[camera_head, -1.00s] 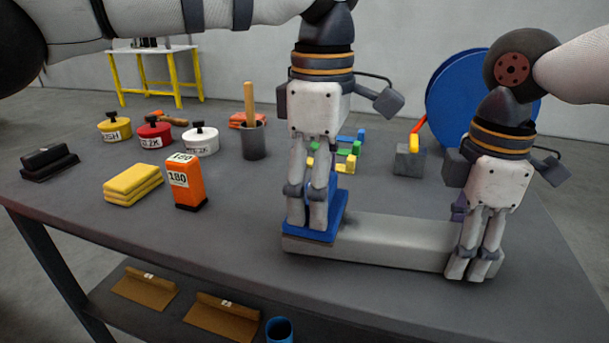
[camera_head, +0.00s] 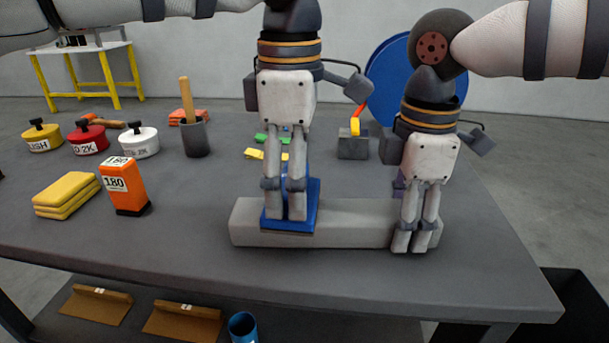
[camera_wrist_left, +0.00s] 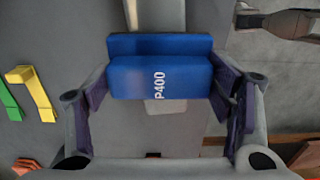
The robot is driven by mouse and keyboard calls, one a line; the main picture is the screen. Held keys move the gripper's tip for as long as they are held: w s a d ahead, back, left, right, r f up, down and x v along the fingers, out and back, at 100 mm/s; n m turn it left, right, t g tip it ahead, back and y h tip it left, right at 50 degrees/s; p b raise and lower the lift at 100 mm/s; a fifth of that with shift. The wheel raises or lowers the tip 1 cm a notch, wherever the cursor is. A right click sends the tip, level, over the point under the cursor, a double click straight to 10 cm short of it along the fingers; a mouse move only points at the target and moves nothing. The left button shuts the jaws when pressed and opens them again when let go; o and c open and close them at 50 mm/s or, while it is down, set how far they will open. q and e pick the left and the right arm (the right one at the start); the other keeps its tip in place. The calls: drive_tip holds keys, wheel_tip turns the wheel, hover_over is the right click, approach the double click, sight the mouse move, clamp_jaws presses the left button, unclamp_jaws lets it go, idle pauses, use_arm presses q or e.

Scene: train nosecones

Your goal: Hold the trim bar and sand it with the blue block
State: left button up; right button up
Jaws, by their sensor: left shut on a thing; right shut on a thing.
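The light grey trim bar (camera_head: 355,232) lies flat on the dark table, lengthwise left to right. The blue block (camera_head: 311,204) sits on top of the bar, left of its middle. In the left wrist view the block (camera_wrist_left: 145,80) shows a P400 label, with the bar (camera_wrist_left: 165,14) passing beneath it. My left gripper (camera_head: 284,214) is shut on the blue block, a finger at each end. My right gripper (camera_head: 413,243) is shut on the bar near its right end and hides part of it.
Left of the bar stand an orange 180 block (camera_head: 125,188), stacked yellow pads (camera_head: 67,196) and several lidded pots (camera_head: 88,138). A grey cup (camera_head: 195,139) with a wooden handle and small coloured pieces lie behind. The table front is clear.

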use_arm(q)
drive_tip(key=shift+a, duration=3.1)
wheel_tip(320, 180, up, 8)
drive_tip(key=shift+s+r, duration=0.1)
use_arm(e)
drive_tip(key=o, duration=1.5)
